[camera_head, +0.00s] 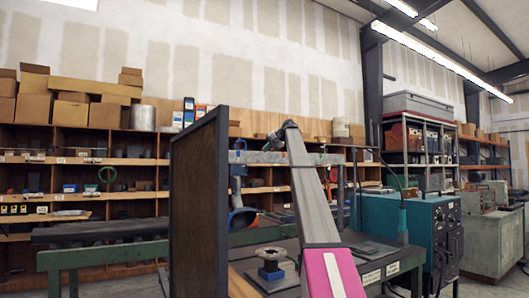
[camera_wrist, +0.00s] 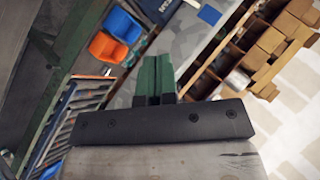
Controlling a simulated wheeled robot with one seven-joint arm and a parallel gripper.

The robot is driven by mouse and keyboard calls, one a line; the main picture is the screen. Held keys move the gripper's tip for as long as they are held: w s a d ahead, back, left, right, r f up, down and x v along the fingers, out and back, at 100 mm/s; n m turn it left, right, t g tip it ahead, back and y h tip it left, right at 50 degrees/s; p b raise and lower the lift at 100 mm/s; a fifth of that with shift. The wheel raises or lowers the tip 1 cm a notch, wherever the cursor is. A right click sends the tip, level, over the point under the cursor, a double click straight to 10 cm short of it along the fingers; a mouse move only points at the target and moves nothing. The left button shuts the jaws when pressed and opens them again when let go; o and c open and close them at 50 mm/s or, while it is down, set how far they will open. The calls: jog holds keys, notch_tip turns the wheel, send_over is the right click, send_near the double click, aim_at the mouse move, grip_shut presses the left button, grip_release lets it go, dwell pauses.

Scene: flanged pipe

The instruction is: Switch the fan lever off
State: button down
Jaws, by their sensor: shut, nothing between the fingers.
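No fan or fan lever can be made out in either view. My gripper (camera_wrist: 156,62) shows in the wrist view as two green fingers on a black bar, side by side and shut, with nothing between them. It points toward a grey surface and shelving, and touches nothing that I can see. In the head view my grey arm rises from the lower middle, and I cannot make out the fingers there. A tall dark panel (camera_head: 198,205) stands left of my arm and hides part of the scene behind it.
A workbench (camera_head: 375,262) holds a small round-topped fixture (camera_head: 271,264) with a blue middle. A teal cabinet (camera_head: 400,222) stands at the right. Shelving with cardboard boxes (camera_head: 72,111) lines the back wall.

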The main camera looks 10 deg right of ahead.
jog(key=w+a+f, duration=0.1)
jog(key=a+f, duration=0.6)
jog(key=shift+w+a+f, duration=0.15)
jog(key=shift+w+f, duration=0.05)
jog(key=shift+w, duration=0.2)
jog(key=shift+s+f+t, duration=0.25)
jog(key=shift+f+t, duration=0.1)
jog(key=shift+t, duration=0.15)
jog(key=f+n+t+y, duration=0.1)
jog(key=t, duration=0.1)
jog(key=f+n+t+y, duration=0.1)
jog(key=f+y, duration=0.1)
jog(key=s+f+n+t+y, duration=0.1)
jog(key=f+t, duration=0.1)
jog(key=shift+s+d+t, duration=0.1)
jog(key=shift+d+t, duration=0.2)
dwell(0.5)
